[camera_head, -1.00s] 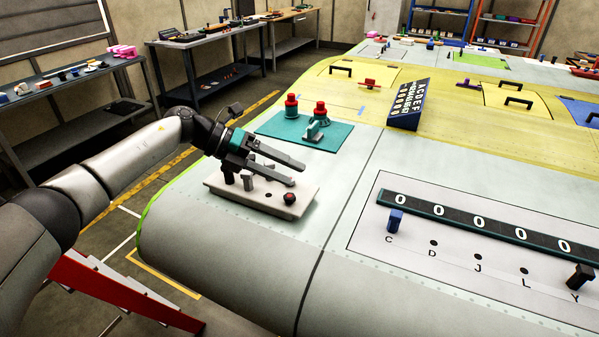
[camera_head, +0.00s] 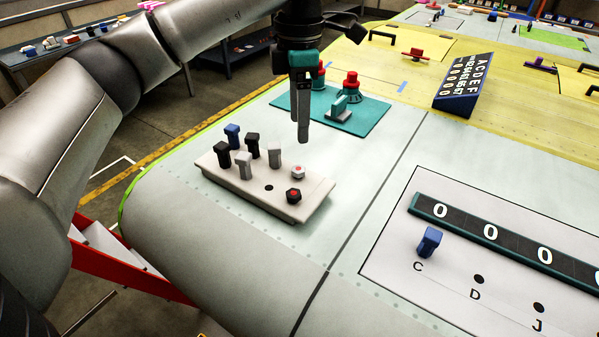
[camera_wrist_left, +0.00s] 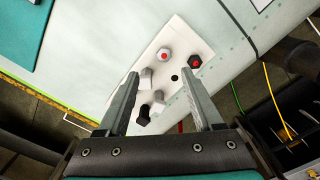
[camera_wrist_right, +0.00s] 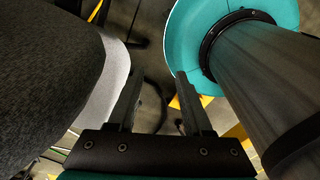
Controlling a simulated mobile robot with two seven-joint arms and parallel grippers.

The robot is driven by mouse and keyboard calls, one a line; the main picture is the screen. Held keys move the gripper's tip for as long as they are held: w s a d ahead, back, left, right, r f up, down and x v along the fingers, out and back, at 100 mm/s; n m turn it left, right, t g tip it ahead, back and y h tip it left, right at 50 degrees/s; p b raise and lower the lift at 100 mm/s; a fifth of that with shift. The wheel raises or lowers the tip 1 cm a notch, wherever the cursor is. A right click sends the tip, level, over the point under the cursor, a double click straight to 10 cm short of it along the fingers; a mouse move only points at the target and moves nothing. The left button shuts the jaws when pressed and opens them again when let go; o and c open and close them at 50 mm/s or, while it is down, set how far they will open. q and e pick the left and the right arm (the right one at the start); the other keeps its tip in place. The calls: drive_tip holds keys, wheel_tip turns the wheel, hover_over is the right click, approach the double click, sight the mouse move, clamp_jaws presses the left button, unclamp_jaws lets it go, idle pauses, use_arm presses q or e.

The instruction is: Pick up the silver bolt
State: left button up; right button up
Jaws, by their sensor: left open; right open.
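A pale block (camera_head: 235,185) on the wing's near left part holds several upright bolts. Two are silver: one near the front edge (camera_head: 243,165) and one farther back (camera_head: 274,155). Silver bolts also show in the left wrist view (camera_wrist_left: 146,76), between the finger lines. My left gripper (camera_head: 303,138) points down above and behind the block's right end, open and empty; its fingers overlap edge-on in the head view. My right gripper (camera_wrist_right: 160,74) is open and empty, seen only in its wrist view.
The block also holds a blue bolt (camera_head: 232,136), black bolts (camera_head: 252,146), a red-topped white one (camera_head: 298,171) and a red-topped black one (camera_head: 294,196). A teal mat (camera_head: 371,116) with red-topped parts lies behind. A lettered panel (camera_head: 400,260) is at right.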

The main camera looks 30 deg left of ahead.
use_arm(q)
hover_over(299, 168)
drive_tip(key=f, duration=0.4)
drive_tip(key=shift+w+f, duration=0.25)
drive_tip(key=shift+s+f+p, duration=0.15)
drive_tip(key=shift+s+f, duration=0.05)
drive_tip(key=shift+f, duration=1.1)
drive_tip(key=shift+s+f+p, duration=0.15)
drive_tip(key=shift+f, duration=1.15)
clamp_jaws()
